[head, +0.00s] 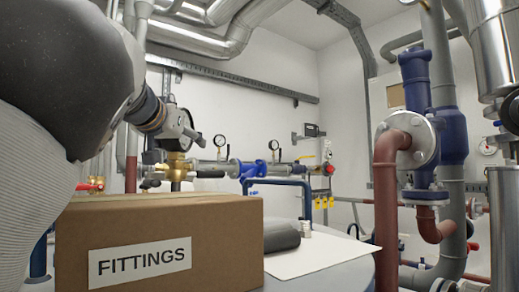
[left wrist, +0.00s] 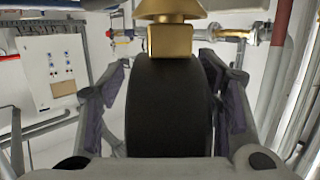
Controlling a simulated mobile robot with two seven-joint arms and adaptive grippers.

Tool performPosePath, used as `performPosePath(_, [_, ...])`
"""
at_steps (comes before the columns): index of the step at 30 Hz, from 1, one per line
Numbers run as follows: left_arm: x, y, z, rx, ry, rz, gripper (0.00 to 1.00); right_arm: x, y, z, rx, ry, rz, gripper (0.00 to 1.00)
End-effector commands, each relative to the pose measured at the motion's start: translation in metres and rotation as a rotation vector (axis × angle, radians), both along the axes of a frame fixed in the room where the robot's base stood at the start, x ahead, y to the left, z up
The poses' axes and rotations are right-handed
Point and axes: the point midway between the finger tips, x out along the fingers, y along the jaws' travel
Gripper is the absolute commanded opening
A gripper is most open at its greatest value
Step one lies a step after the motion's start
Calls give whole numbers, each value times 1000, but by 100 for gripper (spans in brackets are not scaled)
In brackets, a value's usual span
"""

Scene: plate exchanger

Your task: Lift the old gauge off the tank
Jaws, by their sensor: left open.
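In the left wrist view the gauge (left wrist: 168,110) is a dark round body seen edge-on, joined to a brass fitting (left wrist: 172,40) at the top of the picture. My left gripper (left wrist: 166,78) is open, with one finger on each side of the gauge. Gaps show between the fingers and the gauge. In the head view my left gripper (head: 187,130) is just above a brass fitting (head: 177,166), behind the box. My own arm and gripper mostly hide the gauge there. I cannot tell which surface is the tank. My right gripper is out of view.
A cardboard box marked FITTINGS (head: 200,215) stands in front, below my left arm. A dark roll (head: 281,238) and a white sheet (head: 320,255) lie beside it. Pipes with small gauges (head: 219,141) run behind. A red pipe (head: 386,210) stands at right.

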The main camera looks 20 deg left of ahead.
Motion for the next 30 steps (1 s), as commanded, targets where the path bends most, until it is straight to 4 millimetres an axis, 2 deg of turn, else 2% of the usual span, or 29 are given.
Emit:
performPosePath(4, [-3,0,5,1,-8,1,58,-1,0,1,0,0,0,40])
performPosePath(5, [-3,0,5,1,-8,1,54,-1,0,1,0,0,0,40])
performPosePath(12, [-3,0,4,0,-6,1,0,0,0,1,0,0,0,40])
performPosePath(23, [-2,0,7,0,-7,0,0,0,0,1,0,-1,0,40])
performPosePath(26, [-2,0,18,3,-10,-2,0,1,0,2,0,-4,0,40])
performPosePath(30, [-2,0,44,5,-13,-2,0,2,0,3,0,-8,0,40])
